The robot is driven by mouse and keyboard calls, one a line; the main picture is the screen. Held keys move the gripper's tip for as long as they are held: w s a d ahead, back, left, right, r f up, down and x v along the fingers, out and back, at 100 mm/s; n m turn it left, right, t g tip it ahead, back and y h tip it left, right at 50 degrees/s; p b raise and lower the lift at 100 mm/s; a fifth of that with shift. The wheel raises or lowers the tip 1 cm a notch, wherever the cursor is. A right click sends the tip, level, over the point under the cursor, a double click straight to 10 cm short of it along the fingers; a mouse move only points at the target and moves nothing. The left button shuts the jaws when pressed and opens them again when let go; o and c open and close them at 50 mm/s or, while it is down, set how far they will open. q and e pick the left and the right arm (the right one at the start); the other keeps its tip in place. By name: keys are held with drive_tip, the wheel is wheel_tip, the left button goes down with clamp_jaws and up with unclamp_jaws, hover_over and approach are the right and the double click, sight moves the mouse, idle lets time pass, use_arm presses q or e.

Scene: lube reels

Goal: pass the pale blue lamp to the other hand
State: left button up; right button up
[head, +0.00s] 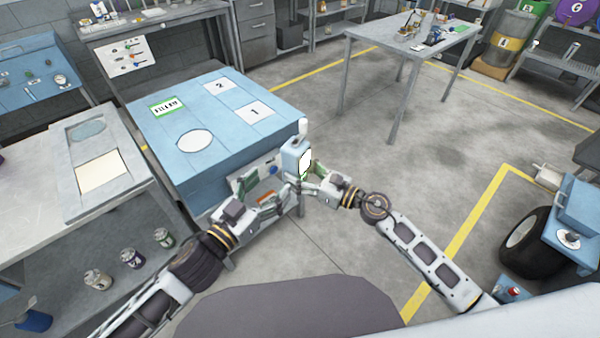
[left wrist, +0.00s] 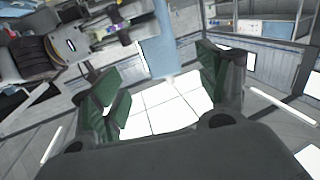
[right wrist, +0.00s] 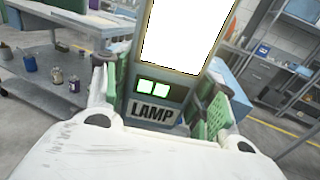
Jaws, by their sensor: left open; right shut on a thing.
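The pale blue lamp (head: 292,158) is held upright off the floor, in front of the blue bench, its bright white face turned right. My right gripper (head: 312,176) is shut on it. In the right wrist view the lamp (right wrist: 174,94) stands between the green fingers, its LAMP label and two small lit squares facing me. My left gripper (head: 258,184) is open, close to the lamp on its left. In the left wrist view the lamp (left wrist: 160,50) shows beyond the open fingers; a bright white panelled surface fills the gap, and I cannot tell whether the fingers touch.
The blue bench (head: 240,135), with white areas marked 1 and 2 and a FILLED sign, stands behind my grippers. A grey worktable (head: 128,195) is at left, with several small cans below. A metal table (head: 382,42) stands at the back. Open floor lies to the right.

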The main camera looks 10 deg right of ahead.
use_arm(q)
drive_tip(key=w+a+f+n+y, duration=0.3)
drive_tip(key=w+a+f, duration=0.1)
drive_tip(key=f, duration=0.6)
drive_tip(key=w+a+f+n+y, duration=0.3)
drive_tip(key=w+f+n, duration=0.1)
drive_tip(key=f, duration=0.5)
drive_tip(key=s+a+f+n+g+y, duration=0.15)
drive_tip(key=a+f, duration=0.25)
drive_tip(key=f, duration=0.7)
drive_tip(key=s+a+f+n+g+y, duration=0.1)
drive_tip(key=s+a+f+g+y, duration=0.2)
drive_tip(key=f, duration=0.9)
drive_tip(key=s+a+f+g, duration=0.2)
drive_tip(key=s+a+f, duration=0.2)
drive_tip(key=s+f, duration=0.5)
drive_tip(key=s+a+f+g, duration=0.2)
drive_tip(key=s+a+f, duration=0.2)
drive_tip(key=s+f, duration=0.5)
drive_tip(key=s+a+f+m+g, duration=0.1)
drive_tip(key=s+a+f, duration=0.1)
drive_tip(key=s+f, duration=0.2)
drive_tip(key=s+a+f+m+g+y, duration=0.1)
drive_tip(key=s+a+f, duration=0.1)
drive_tip(key=s, duration=0.8)
drive_tip(key=s+a+f+m+g, duration=0.2)
drive_tip(key=s+f, duration=0.3)
drive_tip(key=s, duration=0.2)
drive_tip(key=shift+a+f, duration=0.15)
drive_tip(key=shift+f, duration=0.2)
